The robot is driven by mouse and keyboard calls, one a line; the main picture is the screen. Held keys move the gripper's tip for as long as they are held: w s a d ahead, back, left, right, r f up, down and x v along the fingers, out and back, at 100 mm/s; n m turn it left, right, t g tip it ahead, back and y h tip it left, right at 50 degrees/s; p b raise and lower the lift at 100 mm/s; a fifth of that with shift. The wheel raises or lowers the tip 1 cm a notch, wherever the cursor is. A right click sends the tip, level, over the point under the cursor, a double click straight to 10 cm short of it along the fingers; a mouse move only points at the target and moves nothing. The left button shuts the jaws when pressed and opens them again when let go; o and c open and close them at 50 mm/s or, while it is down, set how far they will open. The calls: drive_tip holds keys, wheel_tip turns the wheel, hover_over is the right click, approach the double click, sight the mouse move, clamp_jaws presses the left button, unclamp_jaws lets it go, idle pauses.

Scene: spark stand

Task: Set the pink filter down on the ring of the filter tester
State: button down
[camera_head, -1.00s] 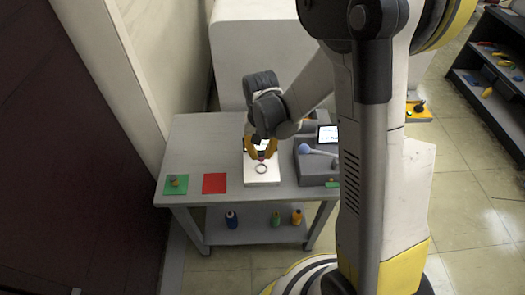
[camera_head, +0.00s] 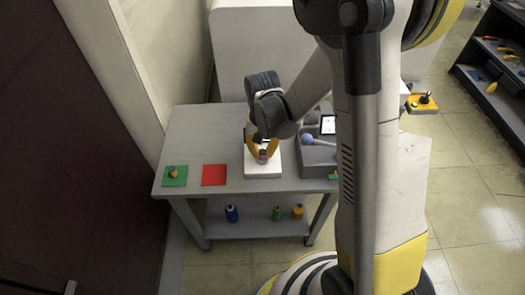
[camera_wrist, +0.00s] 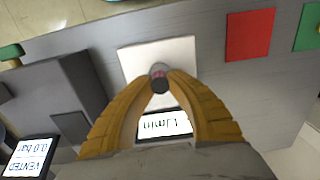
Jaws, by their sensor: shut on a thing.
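The filter tester is a white block (camera_head: 255,172) on the grey table, and its white top also shows in the wrist view (camera_wrist: 135,62). Its display (camera_wrist: 165,124), with "L/min" upside down, shows between my fingers. My gripper (camera_head: 263,151) points down over the tester with its yellow fingers closed on the small pink filter (camera_head: 263,159). In the wrist view the filter (camera_wrist: 159,71) sits at the fingertips, dark-ended with a pinkish band. The ring is hidden now behind filter and fingers. I cannot tell whether the filter touches it.
A red mat (camera_head: 214,175) and a green mat (camera_head: 174,177) with a small yellowish object lie left on the table. A grey device (camera_head: 318,160) with a blue ball-ended lever and a screen stands close to the tester's right. Several bottles stand on the lower shelf.

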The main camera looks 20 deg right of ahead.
drive_tip(key=shift+f+b, duration=0.4)
drive_tip(key=shift+f, duration=0.1)
drive_tip(key=c, duration=1.3)
unclamp_jaws()
drive_tip(key=shift+r, duration=0.15)
wheel_tip(320, 180, up, 12)
drive_tip(key=s+r+n+t, duration=0.1)
drive_tip(key=s+r+t, duration=0.1)
drive_tip(key=s+r, duration=0.1)
drive_tip(key=s+r+n+t, duration=0.1)
drive_tip(key=s+r+t, duration=0.1)
drive_tip(key=s, duration=0.3)
drive_tip(key=s+r+n+t, duration=0.1)
drive_tip(key=s+r+t, duration=0.2)
drive_tip(key=s+r, duration=0.1)
drive_tip(key=shift+s, duration=0.4)
